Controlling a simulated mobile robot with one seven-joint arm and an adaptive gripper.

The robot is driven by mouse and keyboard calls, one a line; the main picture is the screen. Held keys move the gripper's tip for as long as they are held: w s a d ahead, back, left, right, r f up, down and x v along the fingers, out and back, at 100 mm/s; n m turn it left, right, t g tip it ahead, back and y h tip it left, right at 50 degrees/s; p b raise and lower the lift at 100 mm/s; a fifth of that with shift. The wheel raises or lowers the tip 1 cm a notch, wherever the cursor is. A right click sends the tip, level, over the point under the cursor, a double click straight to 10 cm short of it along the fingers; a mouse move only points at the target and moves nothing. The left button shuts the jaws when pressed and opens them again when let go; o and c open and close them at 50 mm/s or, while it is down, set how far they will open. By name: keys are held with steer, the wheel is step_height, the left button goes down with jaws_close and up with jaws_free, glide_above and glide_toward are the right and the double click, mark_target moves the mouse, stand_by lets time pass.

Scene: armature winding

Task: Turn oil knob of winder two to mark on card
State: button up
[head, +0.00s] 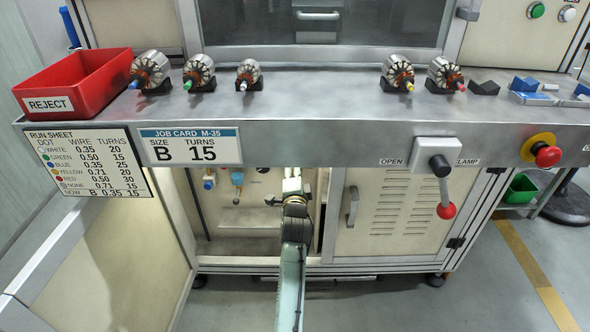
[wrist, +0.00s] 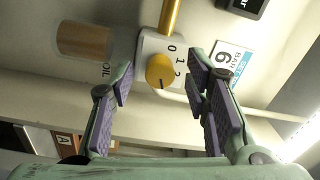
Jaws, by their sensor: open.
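The yellow oil knob (wrist: 160,71) sits on a pale block with a scale marked 0, 1 and 2 in the wrist view. A short dark line shows on its face; I cannot tell exactly which mark it points at. The word OIL is printed beside it. My gripper (wrist: 161,77) is open, with one finger on each side of the knob and no clear contact. In the head view my gripper (head: 292,184) reaches into the open cabinet under the bench, and the knob is hidden there.
A job card (head: 190,146) reads size B, turns 15, next to a run sheet (head: 90,163). An amber cup (wrist: 84,41) and a yellow tube (wrist: 171,15) flank the knob. The red-knobbed clamp lever (head: 443,188) and open cabinet door (head: 120,240) stand either side of my arm.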

steer(key=shift+s, duration=0.1)
steer(key=s, duration=1.1)
steer(key=shift+s, duration=0.4)
steer(key=shift+d+f, duration=0.1)
steer(key=shift+d, duration=0.05)
